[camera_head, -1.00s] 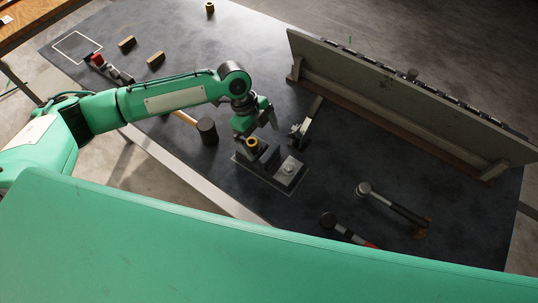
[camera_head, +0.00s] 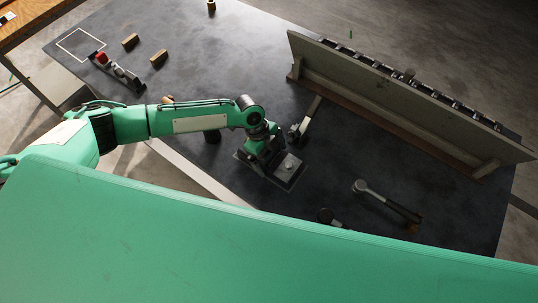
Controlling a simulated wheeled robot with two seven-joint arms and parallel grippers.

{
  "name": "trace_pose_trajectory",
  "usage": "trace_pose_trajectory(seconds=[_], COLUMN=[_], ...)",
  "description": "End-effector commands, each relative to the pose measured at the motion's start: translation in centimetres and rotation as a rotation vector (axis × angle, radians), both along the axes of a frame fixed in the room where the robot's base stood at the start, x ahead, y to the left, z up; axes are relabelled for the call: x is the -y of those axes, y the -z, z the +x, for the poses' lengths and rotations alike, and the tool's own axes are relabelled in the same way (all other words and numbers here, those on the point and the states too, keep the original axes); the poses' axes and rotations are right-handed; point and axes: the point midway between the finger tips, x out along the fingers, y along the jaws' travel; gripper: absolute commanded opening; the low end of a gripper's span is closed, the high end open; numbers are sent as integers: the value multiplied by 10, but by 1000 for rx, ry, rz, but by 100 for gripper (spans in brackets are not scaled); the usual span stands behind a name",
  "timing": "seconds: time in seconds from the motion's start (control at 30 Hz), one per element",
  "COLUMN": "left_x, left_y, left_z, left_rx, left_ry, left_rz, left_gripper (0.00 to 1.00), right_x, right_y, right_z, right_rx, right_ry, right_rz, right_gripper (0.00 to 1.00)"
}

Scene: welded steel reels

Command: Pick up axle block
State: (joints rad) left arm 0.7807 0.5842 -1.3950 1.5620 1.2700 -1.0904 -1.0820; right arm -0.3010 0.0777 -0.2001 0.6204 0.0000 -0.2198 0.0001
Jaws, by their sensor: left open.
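My left gripper (camera_head: 264,157) is open and low over the left half of an outlined rectangle on the dark bench. It hides the dark block with a brass-coloured ring that stands there, likely the axle block; I cannot tell whether the fingers touch it. A grey block (camera_head: 288,167) with a round knob on top sits just right of the gripper, inside the same outline. My right gripper is not in view.
A long steel rack (camera_head: 395,100) stands at the back right. A metal-headed tool (camera_head: 390,203) lies at front right. A small bracket (camera_head: 304,122) is close behind the gripper. Two brass-coloured blocks (camera_head: 158,57) lie at the upper left. The bench middle (camera_head: 235,70) is clear.

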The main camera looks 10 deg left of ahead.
Motion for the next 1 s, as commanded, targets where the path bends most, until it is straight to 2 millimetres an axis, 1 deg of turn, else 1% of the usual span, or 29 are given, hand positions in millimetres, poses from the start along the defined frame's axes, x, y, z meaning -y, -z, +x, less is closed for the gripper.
trace_pose_trajectory(seconds=[0.03,0.07,0.1,0.17,0.2,0.27,0.3,0.5,0.53,0.77,1.0], left_x=[0,0,0,0,0,0,0,0,2,1,2], left_y=[0,0,0,0,0,0,0,-1,-5,-5,-11], left_z=[0,0,0,0,0,0,0,0,3,3,3], left_rx=[0,0,0,0,0,0,0,0,5,6,7], left_ry=[0,0,0,0,0,0,0,-1,0,-1,-1], left_rz=[0,0,0,0,0,0,0,0,-5,-6,-7], left_gripper=[100,96,88,76,69,57,49,11,11,11,11], right_x=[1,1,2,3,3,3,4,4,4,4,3], right_y=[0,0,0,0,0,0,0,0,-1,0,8], right_z=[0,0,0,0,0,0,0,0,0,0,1], right_rx=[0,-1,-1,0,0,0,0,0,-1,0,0], right_ry=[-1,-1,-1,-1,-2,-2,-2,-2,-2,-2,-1], right_rz=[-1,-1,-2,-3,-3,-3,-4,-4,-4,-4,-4], right_gripper=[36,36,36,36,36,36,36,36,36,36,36])
